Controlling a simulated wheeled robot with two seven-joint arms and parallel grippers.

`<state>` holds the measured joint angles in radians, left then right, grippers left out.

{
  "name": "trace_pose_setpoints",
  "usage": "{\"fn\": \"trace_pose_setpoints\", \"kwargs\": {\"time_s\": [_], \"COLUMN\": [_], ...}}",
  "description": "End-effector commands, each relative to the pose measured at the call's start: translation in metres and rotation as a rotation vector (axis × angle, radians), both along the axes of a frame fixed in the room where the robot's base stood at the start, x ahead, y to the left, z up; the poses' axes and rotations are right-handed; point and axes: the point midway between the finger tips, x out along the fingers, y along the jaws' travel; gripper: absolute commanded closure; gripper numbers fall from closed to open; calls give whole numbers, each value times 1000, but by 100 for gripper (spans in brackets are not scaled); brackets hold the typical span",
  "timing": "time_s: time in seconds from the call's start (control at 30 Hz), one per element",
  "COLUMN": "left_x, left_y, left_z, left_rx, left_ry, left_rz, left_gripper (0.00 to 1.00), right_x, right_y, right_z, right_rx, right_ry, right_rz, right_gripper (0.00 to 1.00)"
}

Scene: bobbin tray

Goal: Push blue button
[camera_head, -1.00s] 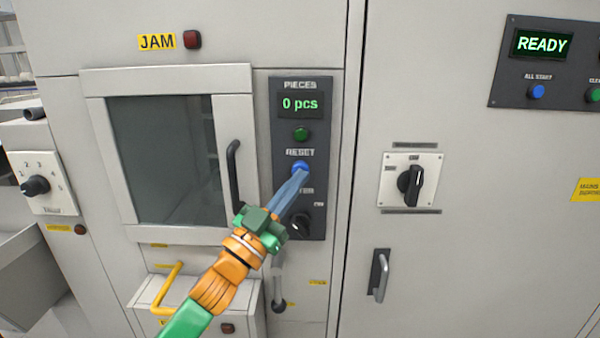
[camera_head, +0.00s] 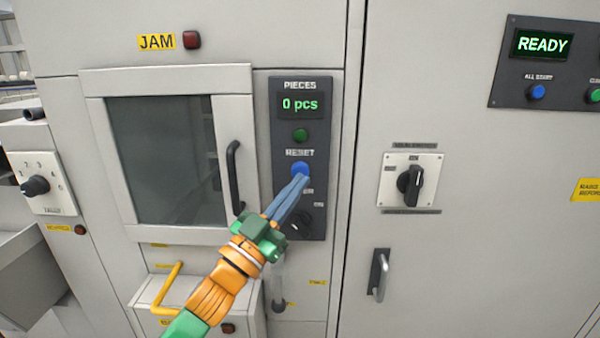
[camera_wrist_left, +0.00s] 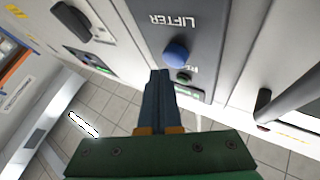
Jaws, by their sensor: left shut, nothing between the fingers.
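The blue button (camera_head: 299,168) sits under the RESET label on the dark PIECES panel (camera_head: 322,140). In the left wrist view the round blue button (camera_wrist_left: 176,54) shows just beyond the fingertips, slightly to their right. My left gripper (camera_head: 304,178) is shut and empty, its blue-grey fingers pointing up at the button and overlapping its lower edge in the head view. In the left wrist view the gripper (camera_wrist_left: 160,73) tips end beside the button; I cannot tell whether they touch it. Another blue button (camera_head: 536,92) sits under ALL START at the upper right. My right gripper is not in view.
A green button (camera_head: 301,135) and a display (camera_head: 300,104) reading "0 pcs" are above the blue button. A black knob (camera_head: 299,224) is below it. A black door handle (camera_head: 234,177) sticks out to the left. A rotary switch (camera_head: 410,186) is to the right.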

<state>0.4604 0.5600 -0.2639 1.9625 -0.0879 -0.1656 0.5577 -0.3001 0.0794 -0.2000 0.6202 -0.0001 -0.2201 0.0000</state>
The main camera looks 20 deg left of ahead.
Motion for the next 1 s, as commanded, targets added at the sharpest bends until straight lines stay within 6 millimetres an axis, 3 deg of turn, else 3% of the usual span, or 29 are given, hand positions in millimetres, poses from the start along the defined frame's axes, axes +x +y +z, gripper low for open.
{"fn": "trace_pose_setpoints", "kwargs": {"time_s": [0.23,0.7,1.0], "left_x": [-5,-46,-48], "left_y": [-2,-14,-14], "left_z": [1,0,0], "left_rx": [-1,-1,0], "left_ry": [-1,0,-1], "left_rz": [-2,-2,0], "left_gripper": [100,100,100], "right_x": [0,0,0], "right_y": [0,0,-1], "right_z": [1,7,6], "right_rx": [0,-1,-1], "right_ry": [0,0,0], "right_rz": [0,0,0], "right_gripper": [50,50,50]}}
